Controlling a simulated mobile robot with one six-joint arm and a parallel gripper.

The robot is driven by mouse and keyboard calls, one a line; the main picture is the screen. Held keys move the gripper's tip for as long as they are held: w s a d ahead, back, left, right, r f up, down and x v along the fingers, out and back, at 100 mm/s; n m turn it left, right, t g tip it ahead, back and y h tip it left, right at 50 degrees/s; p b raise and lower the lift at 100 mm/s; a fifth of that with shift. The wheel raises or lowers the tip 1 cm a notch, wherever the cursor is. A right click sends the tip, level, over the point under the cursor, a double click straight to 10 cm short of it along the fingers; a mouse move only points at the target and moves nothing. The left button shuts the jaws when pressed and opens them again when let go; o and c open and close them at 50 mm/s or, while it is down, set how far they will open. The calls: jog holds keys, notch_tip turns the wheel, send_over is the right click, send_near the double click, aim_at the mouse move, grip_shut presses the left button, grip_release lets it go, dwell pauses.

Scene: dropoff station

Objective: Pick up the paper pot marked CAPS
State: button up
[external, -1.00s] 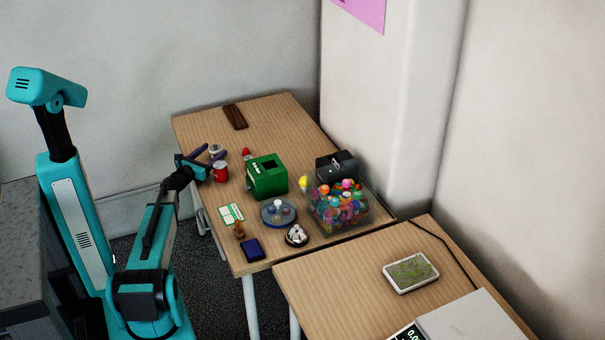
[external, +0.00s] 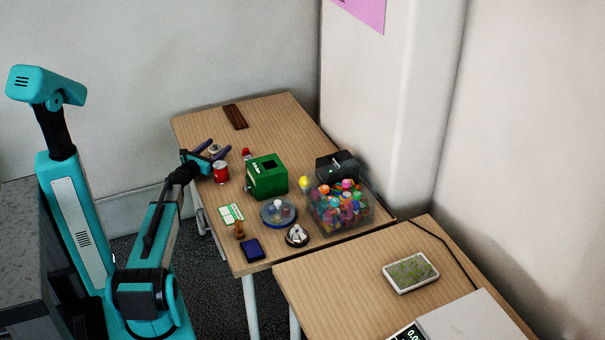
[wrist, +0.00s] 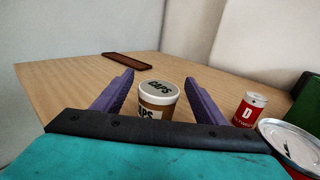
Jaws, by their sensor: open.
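My gripper (wrist: 158,85) is open, with one purple finger on each side of the pot. In the external view my gripper (external: 215,150) is at the table's left side, and the pot (external: 214,149) shows only in part between the fingers.
A red can (external: 221,172) stands close to my gripper. A small red-and-white battery-like cylinder (wrist: 249,109) stands right of the fingers. A green box (external: 267,181) and a clear bin of colourful balls (external: 340,212) are further right. A brown tray (wrist: 127,61) lies behind on clear table.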

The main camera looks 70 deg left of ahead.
jog(key=shift+x, duration=1.35)
jog(key=c, duration=1.1)
jog(key=shift+c, duration=0.2)
jog(key=shift+r, duration=0.15)
notch_tip(320, 180, up, 10)
jog(key=p, duration=0.1)
